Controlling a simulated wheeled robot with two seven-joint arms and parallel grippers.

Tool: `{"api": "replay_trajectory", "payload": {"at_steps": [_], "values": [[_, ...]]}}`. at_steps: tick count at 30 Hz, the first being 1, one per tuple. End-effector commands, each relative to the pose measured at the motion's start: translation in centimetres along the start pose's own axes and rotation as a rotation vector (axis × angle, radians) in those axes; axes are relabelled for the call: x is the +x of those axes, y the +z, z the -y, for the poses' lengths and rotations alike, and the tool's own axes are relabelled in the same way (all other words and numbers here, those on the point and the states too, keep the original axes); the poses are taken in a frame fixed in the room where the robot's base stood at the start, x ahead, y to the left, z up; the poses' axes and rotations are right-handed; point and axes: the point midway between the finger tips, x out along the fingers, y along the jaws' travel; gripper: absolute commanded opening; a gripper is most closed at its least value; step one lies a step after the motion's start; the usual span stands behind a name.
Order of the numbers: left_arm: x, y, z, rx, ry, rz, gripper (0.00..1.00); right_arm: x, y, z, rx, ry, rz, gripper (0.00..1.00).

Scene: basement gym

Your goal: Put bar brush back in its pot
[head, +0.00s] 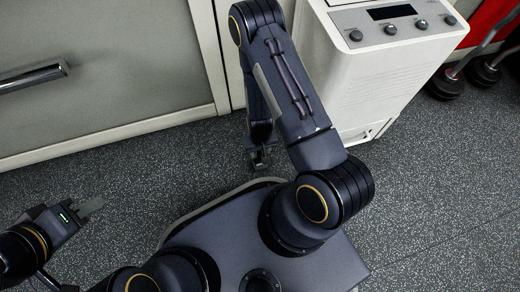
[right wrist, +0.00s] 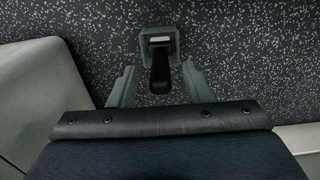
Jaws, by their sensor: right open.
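In the right wrist view a small grey square pot (right wrist: 158,38) stands on the speckled floor beyond my fingers. A dark handle-like piece, seemingly the bar brush (right wrist: 160,75), extends from the pot towards my gripper; its lower end is hidden, so how deep it sits is unclear. My right gripper (right wrist: 159,68) is open, its two fingers apart on either side of the dark piece, with no visible contact. In the head view my right gripper (head: 260,158) hangs low near the floor. My left gripper (head: 92,207) is at the left, away from the pot.
A grey cabinet (head: 100,60) with a metal handle stands at the back left. A white machine (head: 385,75) with knobs stands behind my right arm. Weights (head: 446,84) lie at the far right. The dark speckled floor (head: 440,190) is clear at the right.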

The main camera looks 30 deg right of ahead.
Motion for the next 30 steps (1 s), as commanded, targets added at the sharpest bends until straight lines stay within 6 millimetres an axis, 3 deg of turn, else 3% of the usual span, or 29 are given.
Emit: {"api": "replay_trajectory", "payload": {"at_steps": [4,15,26,30], "values": [[-0.7,-0.3,-0.3,0.0,0.0,0.0,0.31,-1.3,-0.1,0.0,0.0,0.0,-0.002,0.45],[-3.2,-1.6,-1.4,0.0,0.0,0.0,0.31,-7.1,0.0,0.0,-0.001,0.0,-0.001,0.45],[-3.3,-1.7,-1.5,0.0,0.0,0.0,0.31,-7.8,0.0,0.0,0.0,-0.001,0.0,0.45],[-3.4,-1.7,-1.5,0.0,0.0,0.0,0.31,-9.7,-0.9,0.5,0.017,-0.034,-0.013,0.45]]}}
